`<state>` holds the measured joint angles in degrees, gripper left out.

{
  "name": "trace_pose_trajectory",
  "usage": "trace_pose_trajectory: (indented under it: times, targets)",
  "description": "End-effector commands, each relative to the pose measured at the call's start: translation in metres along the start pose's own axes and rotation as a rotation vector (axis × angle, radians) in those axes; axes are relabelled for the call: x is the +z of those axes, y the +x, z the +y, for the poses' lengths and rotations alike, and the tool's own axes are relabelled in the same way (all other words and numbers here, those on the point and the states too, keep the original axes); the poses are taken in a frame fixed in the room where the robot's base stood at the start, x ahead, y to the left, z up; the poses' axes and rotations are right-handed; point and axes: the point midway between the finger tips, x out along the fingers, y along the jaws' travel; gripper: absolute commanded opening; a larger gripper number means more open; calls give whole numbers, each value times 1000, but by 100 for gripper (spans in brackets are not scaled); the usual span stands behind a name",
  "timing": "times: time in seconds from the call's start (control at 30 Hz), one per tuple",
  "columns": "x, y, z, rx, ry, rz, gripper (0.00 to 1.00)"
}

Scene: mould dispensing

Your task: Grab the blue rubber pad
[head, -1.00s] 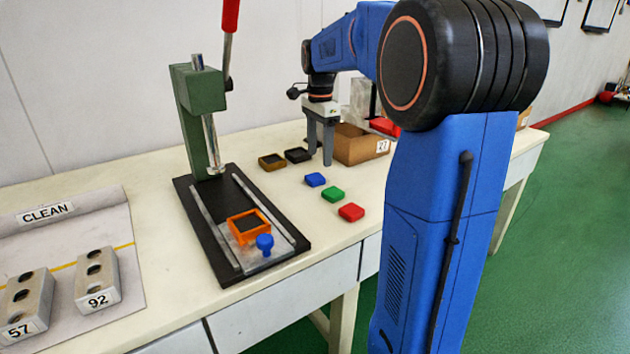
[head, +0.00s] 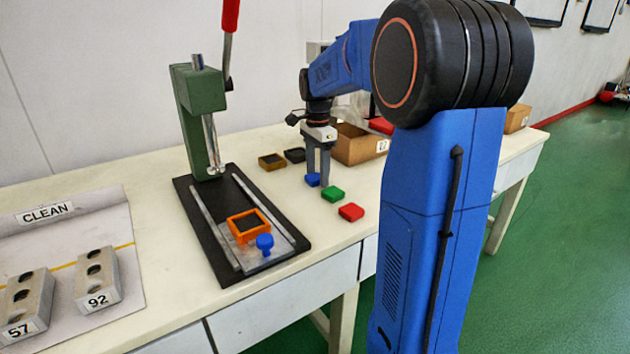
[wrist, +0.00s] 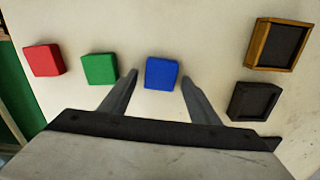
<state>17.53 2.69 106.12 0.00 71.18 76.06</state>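The blue rubber pad (head: 312,180) lies flat on the cream table, left of the green pad in the head view. In the wrist view the blue pad (wrist: 161,73) sits ahead of and between my two fingertips. My gripper (head: 319,180) is pointed down, low over the table at the blue pad. In the wrist view my gripper (wrist: 159,78) is open, with a finger on each side of the pad and a gap showing at both sides. The head view shows the fingers partly covering the pad.
A green pad (head: 332,194) and a red pad (head: 351,212) lie to the right. Two frames, one brown (head: 271,162) and one black (head: 295,155), lie behind left. A green press (head: 198,90) with a black base stands left. A cardboard box (head: 352,147) is behind my gripper.

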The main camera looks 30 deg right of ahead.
Motion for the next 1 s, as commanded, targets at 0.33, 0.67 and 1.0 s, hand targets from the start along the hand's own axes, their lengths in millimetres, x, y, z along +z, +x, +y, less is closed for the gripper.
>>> trace_pose_trajectory:
  times: [0.33,0.67,1.0]
  targets:
    - [0,0,0,0,0,0,15]
    - [0,-26,-1,-3,0,1,15]
    - [0,-84,-1,-2,0,1,15]
